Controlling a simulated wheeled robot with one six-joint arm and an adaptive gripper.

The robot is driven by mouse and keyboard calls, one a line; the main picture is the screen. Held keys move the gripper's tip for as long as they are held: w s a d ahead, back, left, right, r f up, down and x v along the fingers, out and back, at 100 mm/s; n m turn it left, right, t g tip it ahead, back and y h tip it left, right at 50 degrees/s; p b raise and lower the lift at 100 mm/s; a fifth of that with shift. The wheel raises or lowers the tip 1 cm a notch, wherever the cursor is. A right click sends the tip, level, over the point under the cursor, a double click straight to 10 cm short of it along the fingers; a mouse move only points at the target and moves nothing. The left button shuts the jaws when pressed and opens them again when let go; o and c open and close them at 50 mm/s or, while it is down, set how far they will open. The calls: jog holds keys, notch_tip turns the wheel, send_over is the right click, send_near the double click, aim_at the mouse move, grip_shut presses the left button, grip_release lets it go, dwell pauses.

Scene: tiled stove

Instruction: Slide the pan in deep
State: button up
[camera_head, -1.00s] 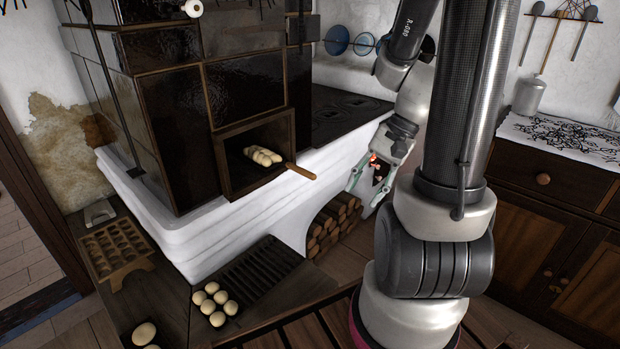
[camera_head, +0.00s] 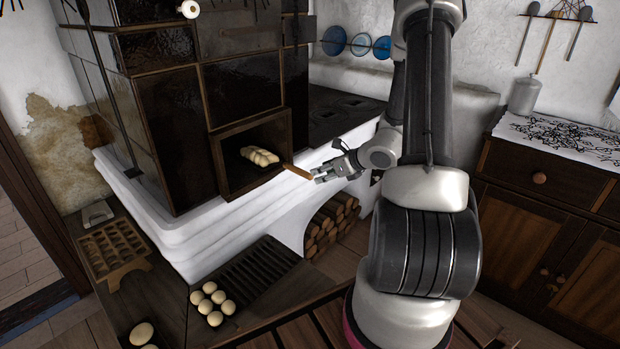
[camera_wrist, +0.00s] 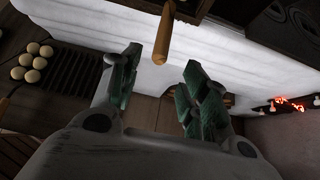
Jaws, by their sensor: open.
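A braided loaf (camera_head: 259,156) lies inside the open oven mouth (camera_head: 226,168) of the tiled stove. The pan itself is mostly hidden under the loaf; its wooden handle (camera_head: 297,171) sticks out of the opening to the right. My gripper (camera_head: 318,174) is just beyond the handle's end, fingers pointing at it. In the wrist view the handle (camera_wrist: 164,36) hangs down from the top, ahead of and between the two green-padded fingers (camera_wrist: 160,82). The fingers are apart and hold nothing.
The white stove ledge (camera_head: 215,225) runs below the oven, with firewood (camera_head: 331,224) in an arch under it. Several dough balls (camera_head: 212,303) sit by a dark grate (camera_head: 255,272). Glowing embers (camera_wrist: 287,103) show at right in the wrist view.

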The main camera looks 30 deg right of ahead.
jog(key=x, duration=0.6)
jog(key=shift+w+a+f, duration=0.1)
jog(key=shift+w, duration=0.05)
grip_shut()
dwell(0.4)
